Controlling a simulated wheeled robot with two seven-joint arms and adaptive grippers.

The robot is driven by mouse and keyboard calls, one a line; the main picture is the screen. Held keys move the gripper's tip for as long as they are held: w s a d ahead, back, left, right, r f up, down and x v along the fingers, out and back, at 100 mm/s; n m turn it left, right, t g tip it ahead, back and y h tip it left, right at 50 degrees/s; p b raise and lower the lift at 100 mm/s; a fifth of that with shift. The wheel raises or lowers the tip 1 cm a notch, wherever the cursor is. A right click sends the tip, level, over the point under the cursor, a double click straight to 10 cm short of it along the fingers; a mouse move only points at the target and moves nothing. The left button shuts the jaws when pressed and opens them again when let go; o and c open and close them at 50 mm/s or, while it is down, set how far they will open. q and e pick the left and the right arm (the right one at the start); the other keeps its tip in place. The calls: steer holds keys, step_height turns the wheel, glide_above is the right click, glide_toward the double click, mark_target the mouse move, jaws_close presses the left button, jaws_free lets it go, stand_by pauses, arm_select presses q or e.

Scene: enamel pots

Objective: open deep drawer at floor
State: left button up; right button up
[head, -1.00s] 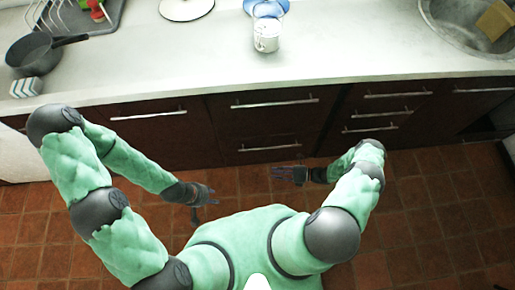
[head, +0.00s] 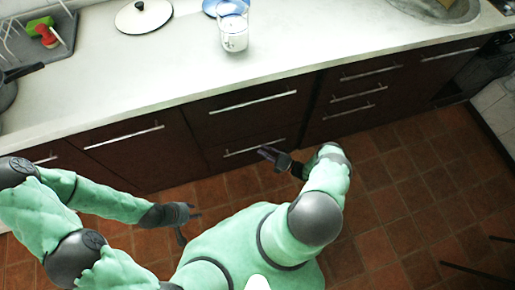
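The deep drawer (head: 222,163) is the lower front in the dark brown cabinet run, just above the tiled floor. It looks shut, and its long bar handle (head: 240,151) runs across its upper part. My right gripper (head: 264,153) is at the right part of this handle, overlapping it in view. I cannot tell whether it touches the handle or whether its fingers are open. My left gripper (head: 191,222) is over the floor to the lower left, away from the drawer, with its fingers spread and empty.
Another drawer (head: 240,115) with a bar handle is directly above. A stack of narrower drawers (head: 352,95) stands to the right, a cabinet door (head: 135,155) to the left. The tiled floor (head: 385,190) at right is mostly clear.

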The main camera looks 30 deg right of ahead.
steer(key=shift+x, duration=1.7)
jaws_close()
steer(key=shift+s, duration=0.1)
